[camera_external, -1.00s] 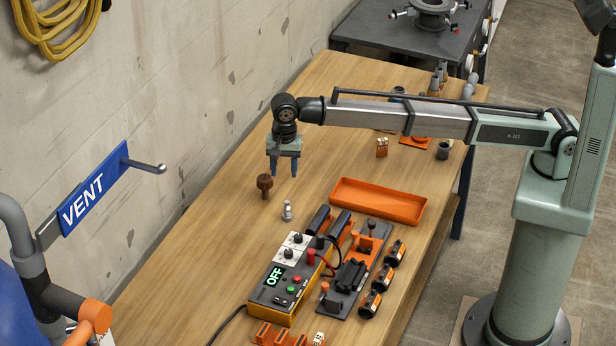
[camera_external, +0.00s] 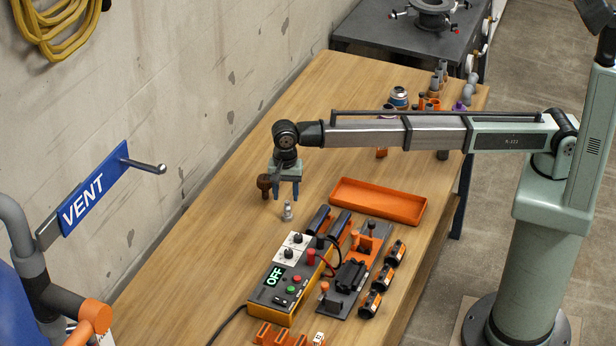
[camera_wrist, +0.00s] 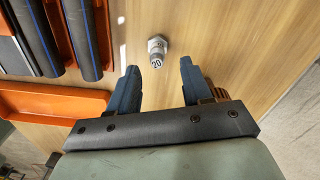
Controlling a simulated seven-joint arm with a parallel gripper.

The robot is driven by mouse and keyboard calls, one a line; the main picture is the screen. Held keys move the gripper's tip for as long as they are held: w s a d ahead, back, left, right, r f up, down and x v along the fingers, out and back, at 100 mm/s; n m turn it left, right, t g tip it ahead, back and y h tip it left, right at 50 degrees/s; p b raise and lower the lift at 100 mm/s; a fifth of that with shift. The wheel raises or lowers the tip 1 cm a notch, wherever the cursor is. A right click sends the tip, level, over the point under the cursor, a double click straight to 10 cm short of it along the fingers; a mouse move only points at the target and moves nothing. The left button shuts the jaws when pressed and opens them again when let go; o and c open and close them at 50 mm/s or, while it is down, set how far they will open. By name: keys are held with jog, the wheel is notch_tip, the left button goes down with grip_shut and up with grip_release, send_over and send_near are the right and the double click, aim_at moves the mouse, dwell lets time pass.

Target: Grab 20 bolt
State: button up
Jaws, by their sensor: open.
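The 20 bolt (camera_external: 288,211) is a small silver-grey bolt standing upright on the wooden bench. In the wrist view the bolt (camera_wrist: 157,50) shows a white label reading 20, just beyond and between the two fingertips. My gripper (camera_external: 286,197) points down above the bolt, with its blue fingers apart and nothing between them. In the wrist view the gripper (camera_wrist: 157,82) is open, and its fingers do not touch the bolt.
A brown knobbed tool (camera_external: 264,185) stands just left of my gripper. An orange tray (camera_external: 378,203) lies to the right. A control box reading OFF (camera_external: 280,288) and pipe pieces (camera_external: 340,222) are nearer the camera. Bare bench lies to the left.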

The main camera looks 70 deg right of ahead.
aim_at(287, 202)
jog(key=shift+s+f, duration=0.2)
jog(key=shift+f, duration=2.1)
jog(key=shift+c, duration=0.5)
grip_shut()
